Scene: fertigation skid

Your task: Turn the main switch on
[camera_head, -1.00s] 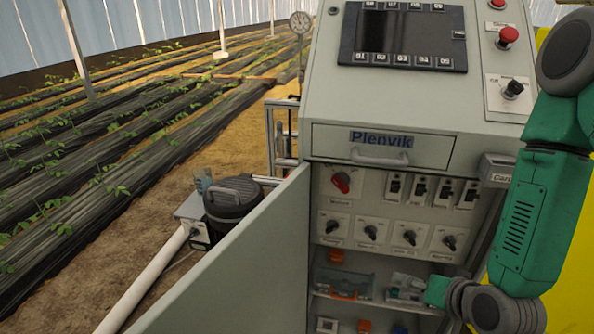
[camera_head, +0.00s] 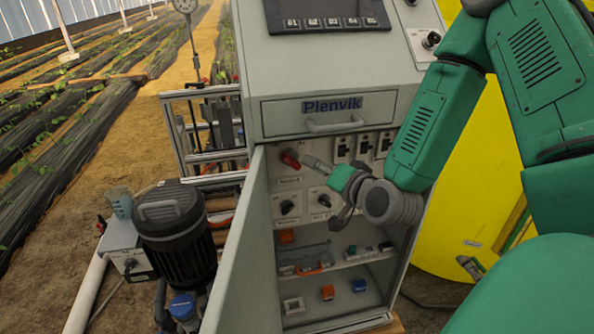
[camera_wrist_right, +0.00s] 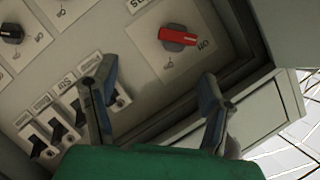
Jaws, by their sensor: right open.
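The main switch is a red rotary knob (camera_head: 290,159) on a pale plate at the upper left inside the open cabinet. In the right wrist view the red knob (camera_wrist_right: 179,37) lies beyond the fingers, its bar roughly level across the picture. Small lettering sits beside and below it there; I cannot surely tell its setting. My right gripper (camera_wrist_right: 154,76) is open and empty, with the knob past the gap between its fingertips, apart from them. In the head view the right gripper (camera_head: 318,184) is just right of the knob. My left gripper is not in view.
Breakers (camera_wrist_right: 62,120) sit beside the knob, and black rotary knobs (camera_head: 288,207) below it. The open cabinet door (camera_head: 237,265) stands at the left. A drawer with a handle (camera_head: 335,124) is just above. Shelves below hold small parts.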

